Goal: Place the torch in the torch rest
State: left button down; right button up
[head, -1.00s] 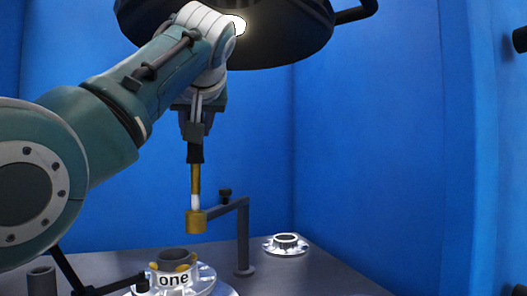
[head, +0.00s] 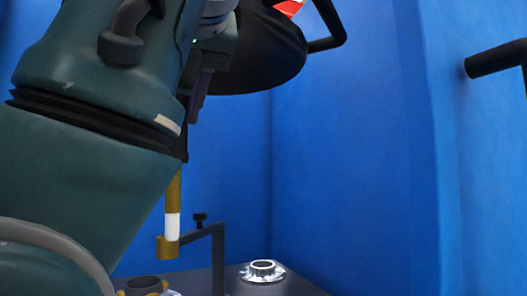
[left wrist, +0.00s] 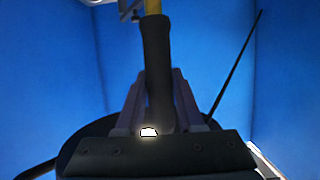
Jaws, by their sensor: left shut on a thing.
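The torch has a black handle, a brass neck (head: 173,190) and a white tip (head: 172,226). It hangs upright, tip down. My left gripper (head: 197,100) is shut on its black handle; the left wrist view shows the handle (left wrist: 157,65) between the fingers. In the head view my arm covers much of the handle. The torch rest is a brass cup (head: 167,249) on a bent grey bracket (head: 203,231). The white tip's lower end meets the cup's top edge; I cannot tell whether it is inside. My right gripper is not in view.
A metal flanged ring (head: 262,271) lies on the grey table at the right. Part of another flanged piece (head: 143,285) shows at the lower left. A black round lamp hood (head: 265,50) hangs above. A dark bar (head: 495,58) juts in at the right. Blue walls enclose the space.

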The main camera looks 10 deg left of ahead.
pick_arm(q)
jog(key=w+a+f, duration=0.2)
jog(key=w+a, duration=0.4)
jog(key=a, duration=0.4)
jog(key=s+a+f+b, duration=0.1)
jog(key=a+b, duration=0.1)
jog(key=a, duration=2.8)
notch_tip(320, 180, down, 20)
jog(key=b, duration=0.5)
jog(key=shift+s+y+b, duration=0.3)
jog(key=shift+b, duration=0.05)
jog(key=shift+f, duration=0.15)
jog(key=c, duration=0.5)
grip_release()
jog(key=shift+f, duration=0.1)
